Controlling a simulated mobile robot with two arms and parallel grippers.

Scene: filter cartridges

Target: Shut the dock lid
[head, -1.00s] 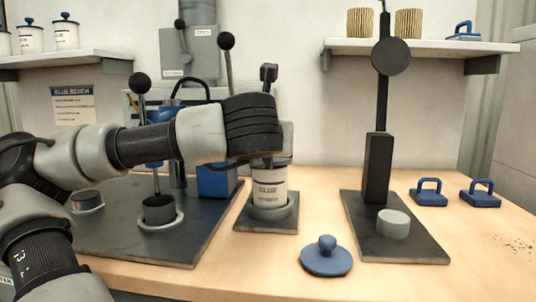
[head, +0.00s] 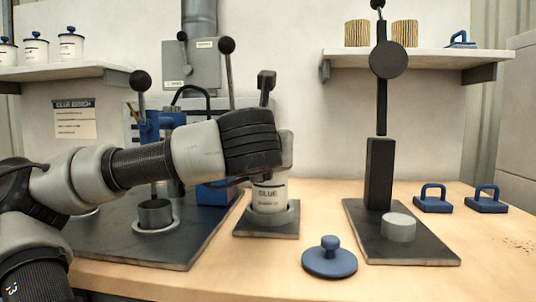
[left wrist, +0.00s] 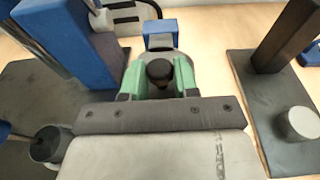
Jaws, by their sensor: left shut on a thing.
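A white pot labelled GLUE (head: 268,197) stands in a round collar on a small dark base plate (head: 266,232) in the head view. My left gripper (left wrist: 159,82) is directly above it, and its arm hides the pot's top in the head view. In the left wrist view its green fingers are closed around a dark rounded knob (left wrist: 160,71). A grey round surface lies beneath the knob, with a blue block (left wrist: 160,33) just beyond it. I cannot tell clearly which part is the dock lid. My right gripper is not in view.
A blue lid with a knob (head: 329,258) lies on the bench at the front. To its right is a dark press stand (head: 379,172) with a grey cylinder (head: 398,227). A large plate with blue machinery and levers (head: 141,82) is at left. Two blue handled blocks (head: 433,199) are at right.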

